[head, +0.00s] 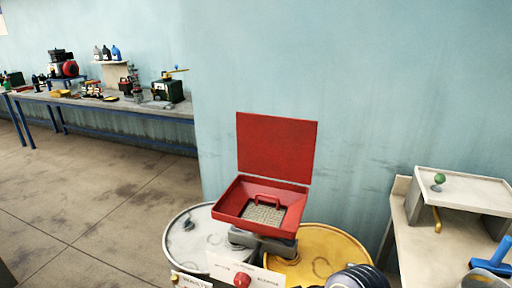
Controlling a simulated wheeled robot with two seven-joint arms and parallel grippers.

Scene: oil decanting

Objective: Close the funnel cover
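The funnel cover (277,148) is a flat red square panel. It stands open, nearly upright, at the back edge of the red square funnel (229,204). The funnel's inside is exposed, with a grey mesh (262,214) at its bottom and a red loop handle (268,197) over the mesh. The funnel sits on a grey block (262,243) above two drums.
A grey-white drum (205,236) and a yellow drum (325,250) stand below. A white sign panel with a red knob (242,281) is in front. A side bench (405,262) stands right; a long workbench (150,107) stands far left.

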